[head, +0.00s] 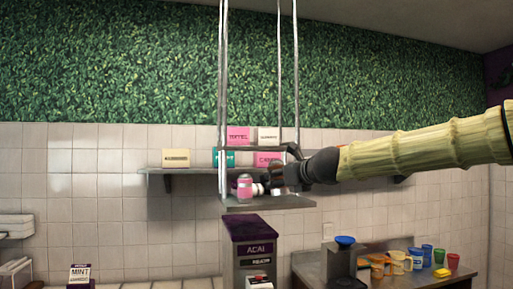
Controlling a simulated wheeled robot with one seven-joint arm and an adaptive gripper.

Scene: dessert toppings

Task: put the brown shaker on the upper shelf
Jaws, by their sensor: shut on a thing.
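My gripper (281,176) is at the end of the arm coming in from the right, above the right part of the small hanging shelf (290,202). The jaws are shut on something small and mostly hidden. It may be the brown shaker, but I cannot make out its colour or shape. A pink bottle (245,187) stands on the hanging shelf to the left of my gripper. A white and dark item shows between them. The long wall shelf (193,170) runs behind, a little higher.
Thin metal rods (222,80) hold the hanging shelf. A purple-topped acai machine (252,228) stands below. Coloured cups (427,252) stand on the counter at the right.

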